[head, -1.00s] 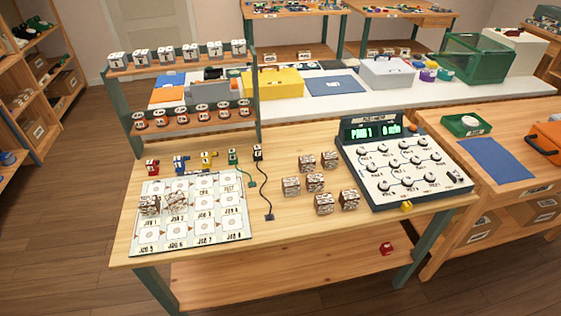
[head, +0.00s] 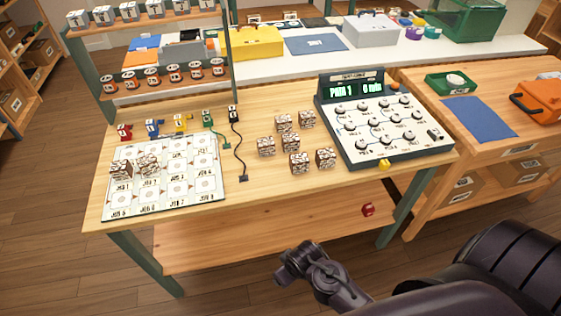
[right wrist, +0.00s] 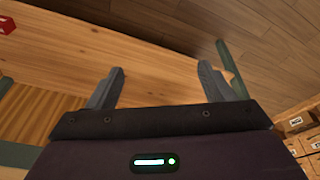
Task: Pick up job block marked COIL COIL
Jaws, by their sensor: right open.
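Several small brown-and-white marked blocks sit in a loose group on the table, among them a front block (head: 300,163), a right block (head: 325,158) and a left block (head: 265,146). Two more blocks (head: 149,165) stand on the white job board (head: 205,187). Their markings are too small to read, so I cannot tell which says COIL COIL. My right arm comes in at the lower right of the head view, in front of the table and below its top. In the right wrist view my right gripper (right wrist: 161,72) is open and empty. My left gripper is not in view.
A dial console (head: 385,125) stands right of the blocks. A black cable (head: 239,160) lies between board and blocks. A rack (head: 165,80) stands at the back left. A red piece (head: 368,209) lies on the lower shelf. The tabletop's front middle is clear.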

